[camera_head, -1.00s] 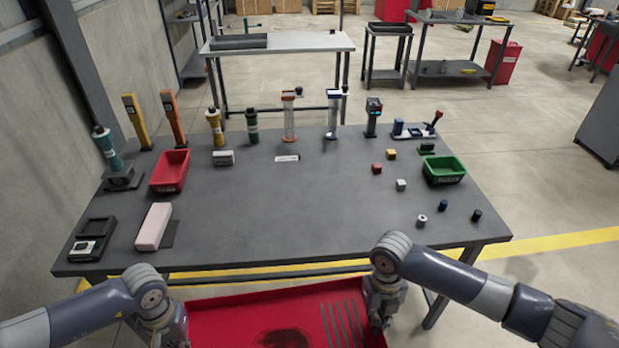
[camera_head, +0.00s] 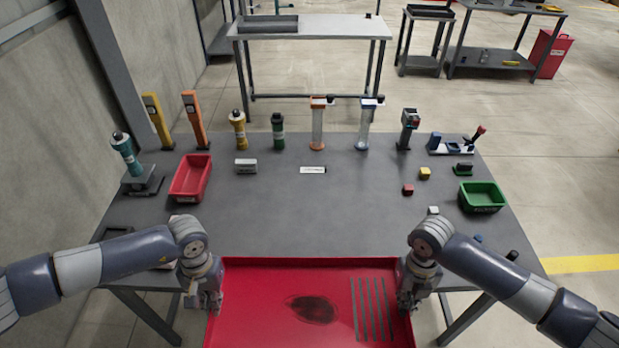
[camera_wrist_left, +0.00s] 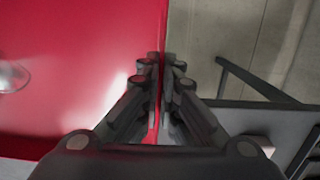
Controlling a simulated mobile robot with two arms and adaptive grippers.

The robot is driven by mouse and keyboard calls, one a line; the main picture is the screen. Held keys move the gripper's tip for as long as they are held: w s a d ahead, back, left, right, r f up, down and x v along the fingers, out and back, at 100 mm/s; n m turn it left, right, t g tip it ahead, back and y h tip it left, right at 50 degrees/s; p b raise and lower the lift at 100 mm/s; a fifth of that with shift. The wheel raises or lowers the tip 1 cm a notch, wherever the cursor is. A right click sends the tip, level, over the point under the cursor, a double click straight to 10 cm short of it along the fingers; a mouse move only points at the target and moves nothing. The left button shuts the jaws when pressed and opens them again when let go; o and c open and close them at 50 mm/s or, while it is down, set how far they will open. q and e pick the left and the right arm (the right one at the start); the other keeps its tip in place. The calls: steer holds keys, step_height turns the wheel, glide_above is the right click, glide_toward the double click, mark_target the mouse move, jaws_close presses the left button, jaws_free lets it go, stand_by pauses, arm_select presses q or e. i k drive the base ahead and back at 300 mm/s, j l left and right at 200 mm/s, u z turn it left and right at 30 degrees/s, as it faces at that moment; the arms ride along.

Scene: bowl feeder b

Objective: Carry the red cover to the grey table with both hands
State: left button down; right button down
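The red cover (camera_head: 270,300) is a wide, shallow red panel with a dark round patch and several dark slots at its right. It is held level between my two grippers at the near edge of the grey table (camera_head: 290,215), and its far edge overlaps the table's near edge in the head view. My left gripper (camera_head: 212,305) is shut on the cover's left rim; the left wrist view shows its fingers (camera_wrist_left: 162,75) on either side of the red edge. My right gripper (camera_head: 405,305) is at the right rim and appears closed on it, its fingertips partly hidden.
On the grey table stand a red bin (camera_head: 190,178), a green bin (camera_head: 482,197), several upright tools at the back, and small blocks such as a yellow one (camera_head: 425,173). The table's middle is clear. A white-topped table (camera_head: 330,27) stands behind.

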mark_target(310, 222)
steer(key=i, duration=1)
